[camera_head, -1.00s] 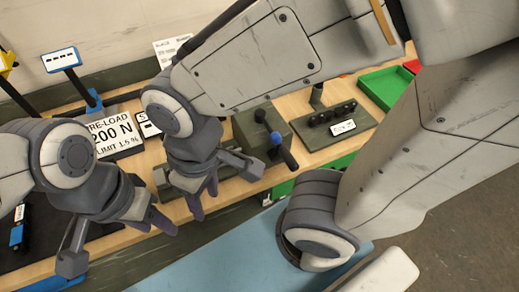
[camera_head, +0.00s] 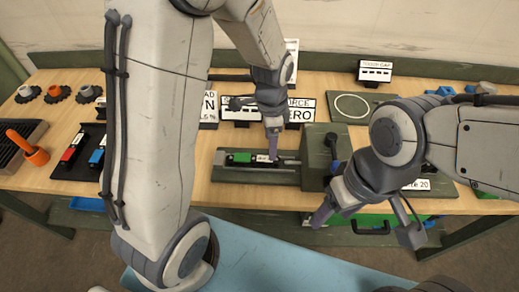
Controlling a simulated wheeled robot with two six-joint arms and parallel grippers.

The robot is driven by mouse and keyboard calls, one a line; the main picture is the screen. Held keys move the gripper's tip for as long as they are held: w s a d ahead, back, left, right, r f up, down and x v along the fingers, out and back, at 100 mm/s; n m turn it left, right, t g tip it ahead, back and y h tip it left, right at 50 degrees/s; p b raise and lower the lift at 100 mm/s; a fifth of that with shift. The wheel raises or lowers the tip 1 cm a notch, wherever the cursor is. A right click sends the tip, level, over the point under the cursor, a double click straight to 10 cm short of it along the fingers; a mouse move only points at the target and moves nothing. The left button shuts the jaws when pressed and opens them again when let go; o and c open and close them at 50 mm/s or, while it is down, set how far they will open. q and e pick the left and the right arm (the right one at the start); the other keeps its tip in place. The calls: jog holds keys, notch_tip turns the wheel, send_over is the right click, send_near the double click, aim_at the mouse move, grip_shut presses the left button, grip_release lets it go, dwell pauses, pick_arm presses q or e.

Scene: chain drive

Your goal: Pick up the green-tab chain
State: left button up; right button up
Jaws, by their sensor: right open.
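The green-tab chain (camera_head: 240,158) appears to be the dark strip with a green end and a small white label, lying in the long green fixture (camera_head: 230,176) at the middle of the table. My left gripper (camera_head: 273,148) points down at the label end of that strip. Its fingers look narrow and edge-on, so I cannot tell whether they are open or touch the strip. My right gripper (camera_head: 365,226) is open and empty, in front of the table's front edge, right of the fixture.
A black tray (camera_head: 62,172) at left holds a red-tab piece (camera_head: 72,152) and a blue-tab piece (camera_head: 97,157). An orange-handled tool (camera_head: 35,152) is beside it. A green block (camera_head: 318,150) stands at the fixture's right end. Signs stand behind.

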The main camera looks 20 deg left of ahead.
pick_arm(q)
jog(key=w+a+f+m, duration=0.2)
jog(key=w+a+f, duration=0.2)
jog(key=a+f, duration=0.15)
jog(key=p, duration=0.1)
send_over(254, 158)
jog(key=f, duration=0.4)
jog(key=shift+s+d, duration=0.3)
jog(key=shift+s, duration=0.1)
jog(key=shift+w+a+f+p, duration=0.2)
jog(key=shift+f+p, duration=0.4)
jog(key=shift+f, duration=0.6)
jog(key=shift+w+a+f+p, duration=0.15)
jog(key=shift+f+p, duration=0.4)
jog(key=shift+f, duration=1.25)
grip_shut()
jog(key=shift+r, duration=0.1)
